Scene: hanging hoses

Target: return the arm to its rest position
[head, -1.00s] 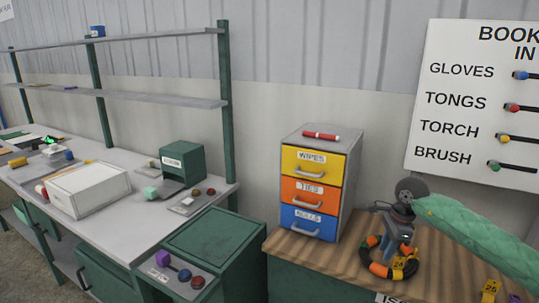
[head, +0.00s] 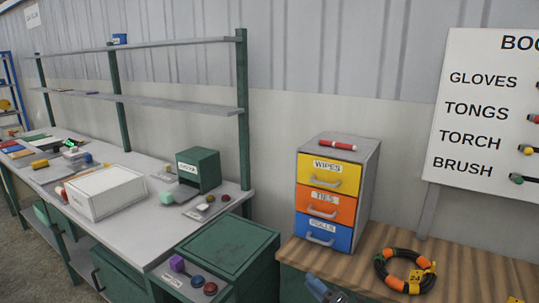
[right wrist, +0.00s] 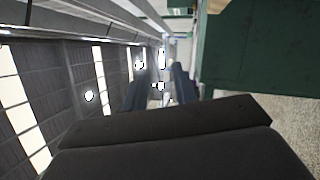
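My right gripper (head: 322,291) shows only in part at the bottom edge of the head view, in front of the wooden bench. In the right wrist view its two dark blue fingers (right wrist: 160,88) stand apart with nothing held between them. A coiled black and orange hose (head: 405,272) with a yellow tag marked 24 (head: 418,276) lies on the wooden bench (head: 465,268), to the right of my gripper and apart from it. My left gripper is in neither view.
A drawer cabinet (head: 368,195) with yellow, orange and blue drawers stands on the wooden bench, a red marker (head: 338,145) on top. A green cabinet (head: 225,248) is left of the bench. A white sign board (head: 490,130) hangs behind. A grey workbench (head: 145,235) extends left.

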